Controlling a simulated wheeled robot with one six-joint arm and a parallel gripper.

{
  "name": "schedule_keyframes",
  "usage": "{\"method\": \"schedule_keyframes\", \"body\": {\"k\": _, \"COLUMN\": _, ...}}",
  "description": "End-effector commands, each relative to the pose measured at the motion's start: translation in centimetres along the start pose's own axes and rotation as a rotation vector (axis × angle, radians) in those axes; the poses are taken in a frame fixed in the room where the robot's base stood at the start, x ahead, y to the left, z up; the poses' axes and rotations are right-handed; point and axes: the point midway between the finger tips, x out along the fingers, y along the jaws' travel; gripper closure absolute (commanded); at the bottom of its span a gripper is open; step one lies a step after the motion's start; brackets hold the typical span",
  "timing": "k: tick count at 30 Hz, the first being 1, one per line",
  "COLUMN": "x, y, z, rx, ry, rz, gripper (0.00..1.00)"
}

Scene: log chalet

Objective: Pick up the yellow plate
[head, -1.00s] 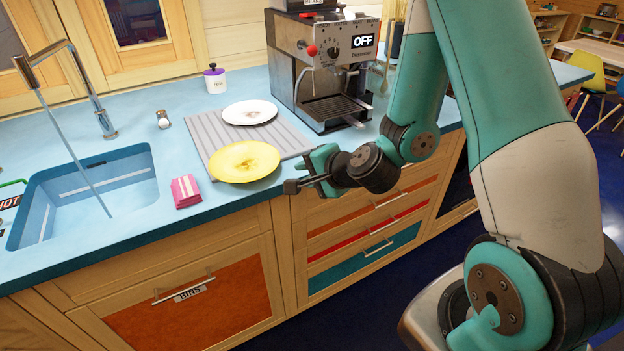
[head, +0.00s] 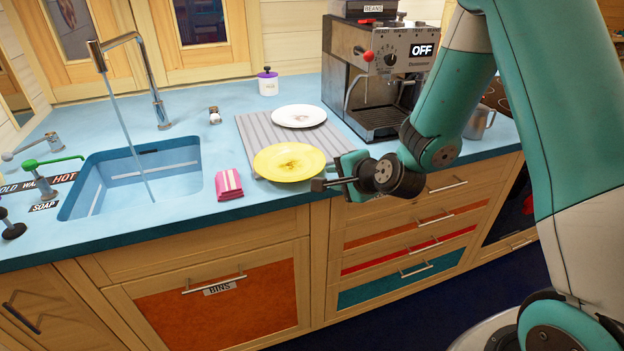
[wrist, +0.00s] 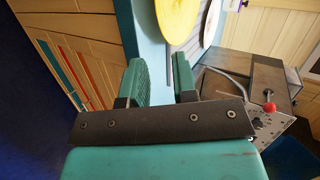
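The yellow plate (head: 289,163) has a brownish stain in its middle and lies on the front part of a grey ridged mat on the counter. It also shows in the wrist view (wrist: 176,16), cut by the top edge. My gripper (head: 338,172) is just right of the plate, close to the counter's front edge. In the wrist view my gripper (wrist: 160,82) has its two teal fingers apart with nothing between them. The plate lies beyond the fingertips; whether the gripper touches its rim in the head view I cannot tell.
A white stained plate (head: 299,116) lies behind on the grey mat (head: 258,128). A coffee machine (head: 375,75) stands at right. A pink-striped packet (head: 229,185) lies left of the plate, near the sink (head: 135,180) with running water. A white jar (head: 267,83) stands behind.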

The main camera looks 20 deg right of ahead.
Motion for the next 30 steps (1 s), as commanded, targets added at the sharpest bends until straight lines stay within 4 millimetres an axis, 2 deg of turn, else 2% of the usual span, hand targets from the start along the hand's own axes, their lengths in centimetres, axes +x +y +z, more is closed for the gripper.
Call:
{"method": "schedule_keyframes", "body": {"k": 9, "x": 6.1, "y": -0.2, "z": 0.0, "rx": -0.002, "ry": -0.001, "rz": 0.000, "gripper": 0.74}}
{"method": "schedule_keyframes", "body": {"k": 15, "x": 9.4, "y": -0.2, "z": 0.0, "rx": -0.001, "ry": 0.000, "rz": 0.000, "gripper": 0.74}}
{"method": "schedule_keyframes", "body": {"k": 21, "x": 11.2, "y": -0.1, "z": 0.0, "rx": -0.001, "ry": 0.000, "rz": 0.000, "gripper": 0.74}}
{"method": "schedule_keyframes", "body": {"k": 30, "x": 11.5, "y": -0.1, "z": 0.0, "rx": 0.000, "ry": 0.001, "rz": -0.001, "gripper": 0.74}}
